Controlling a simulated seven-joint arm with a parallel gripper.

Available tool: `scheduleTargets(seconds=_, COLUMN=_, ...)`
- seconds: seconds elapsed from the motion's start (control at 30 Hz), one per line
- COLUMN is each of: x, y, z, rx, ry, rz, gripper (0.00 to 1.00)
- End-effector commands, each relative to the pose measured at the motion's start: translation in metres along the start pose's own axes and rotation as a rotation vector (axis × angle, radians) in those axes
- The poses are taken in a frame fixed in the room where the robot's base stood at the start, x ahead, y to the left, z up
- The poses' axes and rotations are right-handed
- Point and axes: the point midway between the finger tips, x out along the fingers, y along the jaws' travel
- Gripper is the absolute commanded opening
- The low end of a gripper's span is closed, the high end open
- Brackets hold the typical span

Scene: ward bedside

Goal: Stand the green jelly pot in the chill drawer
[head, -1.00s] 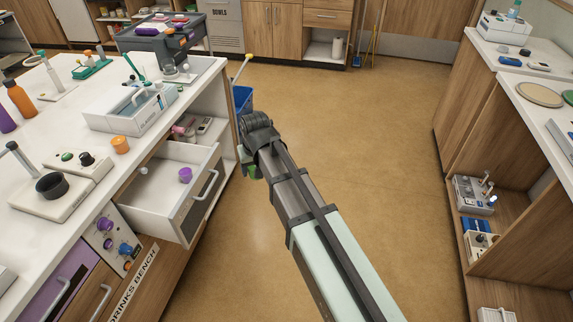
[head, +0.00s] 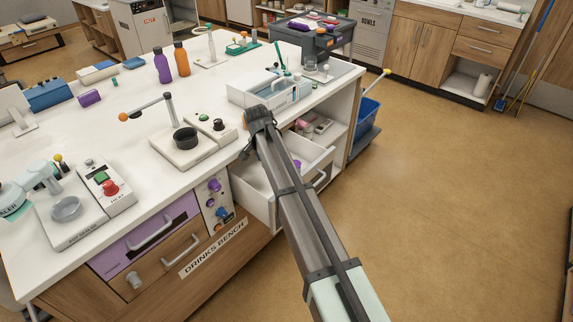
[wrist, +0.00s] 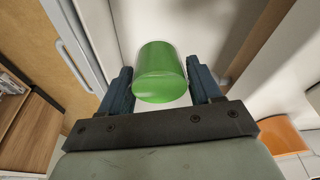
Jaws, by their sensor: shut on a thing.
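My gripper (head: 247,150) is above the open white drawer (head: 252,192) in the drinks bench, near its far left corner in the head view. No label naming it the chill drawer is readable. In the wrist view the green jelly pot (wrist: 160,72) sits between the two blue fingers, which are shut on it. White drawer surfaces show behind the pot, and I cannot tell whether it touches the floor. The pot is hidden in the head view. A purple pot (head: 297,163) stands in the drawer, partly hidden by my arm.
The bench top (head: 130,175) borders the drawer on the left, with a black-cupped device (head: 185,140) close to my gripper. A white tray (head: 268,90) stands behind. An orange thing (wrist: 284,136) shows in the wrist view. The drawer's handle (head: 322,178) faces the open floor.

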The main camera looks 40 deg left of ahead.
Motion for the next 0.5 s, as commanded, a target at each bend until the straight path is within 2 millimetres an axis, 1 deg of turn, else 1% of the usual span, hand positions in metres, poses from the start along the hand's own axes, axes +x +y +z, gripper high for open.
scheduleTargets(seconds=0.03, x=0.0010, y=-0.0051, z=-0.0045, rx=0.055, ry=0.001, rz=0.016, gripper=0.31)
scheduleTargets(seconds=0.2, x=0.0014, y=-0.0056, z=-0.0083, rx=0.203, ry=0.008, rz=0.054, gripper=0.31)
scheduleTargets(seconds=0.33, x=0.0014, y=-0.0052, z=-0.0095, rx=0.272, ry=0.011, rz=0.072, gripper=0.31)
scheduleTargets(seconds=0.5, x=0.0022, y=-0.0046, z=-0.0099, rx=0.314, ry=0.015, rz=0.083, gripper=0.31)
